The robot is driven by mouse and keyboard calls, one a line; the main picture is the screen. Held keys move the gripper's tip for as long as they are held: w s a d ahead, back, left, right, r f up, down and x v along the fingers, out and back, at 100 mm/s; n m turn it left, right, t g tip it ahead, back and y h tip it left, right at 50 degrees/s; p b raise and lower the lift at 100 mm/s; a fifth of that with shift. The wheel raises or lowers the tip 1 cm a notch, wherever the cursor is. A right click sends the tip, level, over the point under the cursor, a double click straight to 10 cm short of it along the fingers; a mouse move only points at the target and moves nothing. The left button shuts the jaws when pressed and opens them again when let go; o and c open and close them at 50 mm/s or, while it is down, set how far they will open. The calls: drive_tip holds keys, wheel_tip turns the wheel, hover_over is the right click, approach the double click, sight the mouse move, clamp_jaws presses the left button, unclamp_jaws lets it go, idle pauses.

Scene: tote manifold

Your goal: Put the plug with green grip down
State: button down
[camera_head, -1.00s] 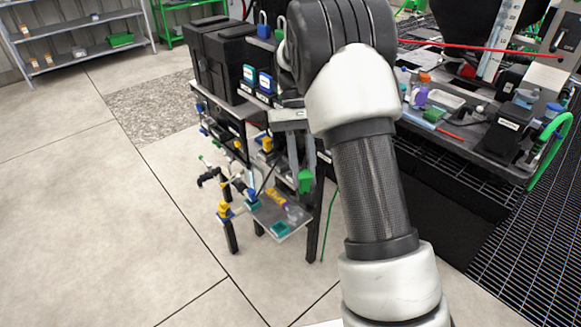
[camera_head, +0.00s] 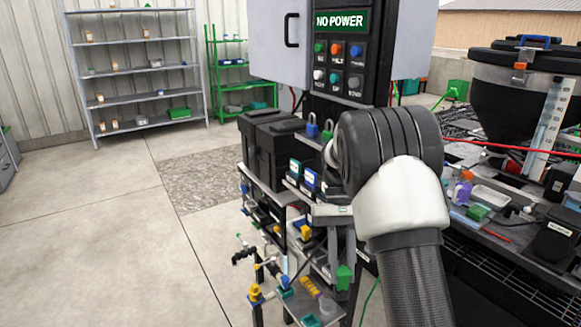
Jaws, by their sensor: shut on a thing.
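The plug with green grip (camera_head: 344,277) is at the lower end of my gripper (camera_head: 338,262), which points down beside the manifold bench. My gripper is shut on it, and the green grip shows at the fingertips. The plug's lower end is too small to make out. My arm hides part of the bench behind the gripper. A small grey shelf (camera_head: 322,317) with teal and yellow parts lies below and to the left of the plug. I cannot tell how far above it the plug is.
Black cases (camera_head: 272,150) stand on the bench's left. A control cabinet (camera_head: 341,50) reading NO POWER stands behind. A cluttered side table (camera_head: 490,225) is on the right. Racks stand far left. A green hose (camera_head: 369,298) hangs close by. The floor (camera_head: 120,260) at left is clear.

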drive_tip(key=r+p, duration=0.3)
drive_tip(key=p, duration=0.1)
drive_tip(key=s+r+p, duration=0.1)
drive_tip(key=r+p, duration=0.2)
drive_tip(key=p, duration=0.1)
drive_tip(key=r+p, duration=0.3)
drive_tip(key=p, duration=0.1)
drive_tip(key=shift+s, duration=0.2)
drive_tip(key=p, duration=0.1)
drive_tip(key=r+p, duration=0.1)
drive_tip(key=p, duration=0.1)
drive_tip(key=shift+s+r, duration=0.1)
drive_tip(key=shift+s, duration=0.15)
drive_tip(key=shift+p, duration=0.35)
